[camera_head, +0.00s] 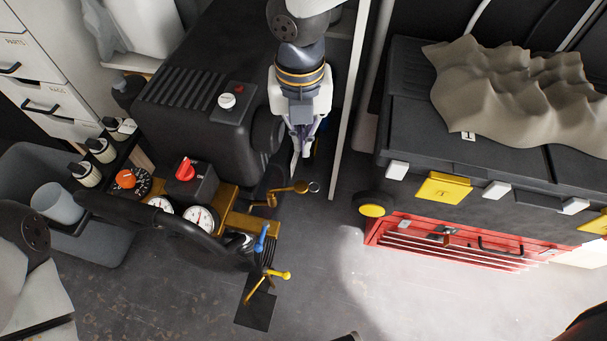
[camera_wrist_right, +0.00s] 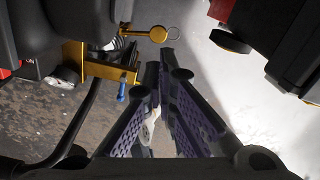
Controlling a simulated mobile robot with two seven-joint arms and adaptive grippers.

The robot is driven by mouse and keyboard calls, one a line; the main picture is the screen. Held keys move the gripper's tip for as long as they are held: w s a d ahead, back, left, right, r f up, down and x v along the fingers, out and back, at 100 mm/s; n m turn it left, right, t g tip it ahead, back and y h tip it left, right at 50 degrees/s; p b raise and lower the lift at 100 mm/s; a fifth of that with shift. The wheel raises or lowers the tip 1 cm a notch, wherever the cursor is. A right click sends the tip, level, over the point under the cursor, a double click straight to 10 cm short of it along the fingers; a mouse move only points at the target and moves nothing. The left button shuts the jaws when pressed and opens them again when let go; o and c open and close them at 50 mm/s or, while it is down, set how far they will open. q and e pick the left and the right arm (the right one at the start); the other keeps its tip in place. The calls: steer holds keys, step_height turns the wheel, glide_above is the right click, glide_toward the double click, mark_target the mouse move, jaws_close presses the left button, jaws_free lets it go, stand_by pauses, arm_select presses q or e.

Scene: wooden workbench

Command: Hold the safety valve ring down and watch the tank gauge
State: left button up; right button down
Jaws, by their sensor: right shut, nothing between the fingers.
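The brass safety valve (camera_head: 296,187) sticks out from the compressor's brass manifold, with a thin ring (camera_head: 314,187) at its outer end. The ring (camera_wrist_right: 158,34) also shows in the right wrist view, just beyond the fingertips. My right gripper (camera_head: 297,172) is shut and points down beside the valve, close to the ring; I cannot tell whether they touch. The gripper (camera_wrist_right: 167,68) holds nothing. Two white dial gauges sit on the manifold, one in front (camera_head: 201,218) and one to its left (camera_head: 160,204); their readings are too small to read. My left gripper is out of view.
The black compressor tank (camera_head: 195,85) stands left of my right gripper. Grey floor is clear between.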

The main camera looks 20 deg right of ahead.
mark_target(305, 187)
step_height(305, 187, down, 14)
steer(key=b, duration=0.3)
steer(key=shift+d, duration=0.1)
steer(key=shift+s+d+f+y+p, duration=0.1)
steer(key=shift+d+f+y+p, duration=0.15)
steer(key=shift+y+p, duration=0.25)
steer(key=shift+s+d+f, duration=0.1)
steer(key=shift+d+f, duration=0.05)
steer(key=shift+f, duration=0.35)
steer(key=shift+d+f, duration=0.15)
steer(key=shift+f, duration=0.3)
stand_by(5.5)
